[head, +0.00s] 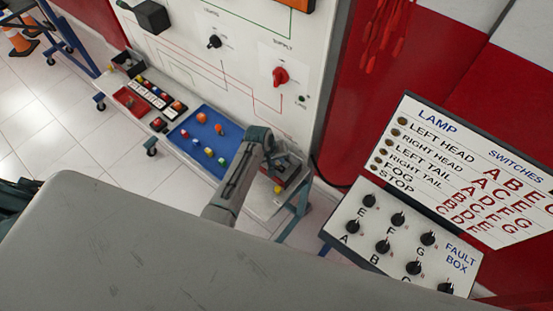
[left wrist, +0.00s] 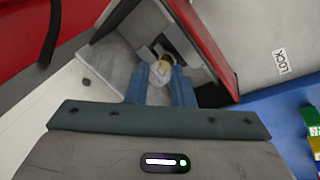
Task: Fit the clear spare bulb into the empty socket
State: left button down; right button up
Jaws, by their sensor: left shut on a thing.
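My left gripper (left wrist: 160,84) is shut on a small bulb, the clear spare bulb (left wrist: 164,66), in the left wrist view. Its pale, clear part sits between the blue fingertips, and a brassy end shows beyond them. The bulb is in front of an open grey and red housing (left wrist: 210,40) with dark and light blocks inside. The empty socket cannot be made out clearly, nor whether the bulb touches it. In the head view the left gripper (head: 268,158) is over the right end of the bench, and the bulb is hidden. My right gripper is not in view.
A blue tray (head: 180,134) with several coloured bulbs lies left of the gripper. Farther left are a red tray (head: 130,101) and small coloured parts. A white wiring panel (head: 225,70) stands behind. A fault box (head: 395,235) with black knobs is at right.

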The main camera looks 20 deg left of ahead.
pick_arm(q)
jog(key=shift+f, duration=0.45)
dwell(0.5)
jog(key=c, duration=0.7)
grip_release()
jog(key=shift+r+p, duration=0.3)
jog(key=shift+r, duration=3.7)
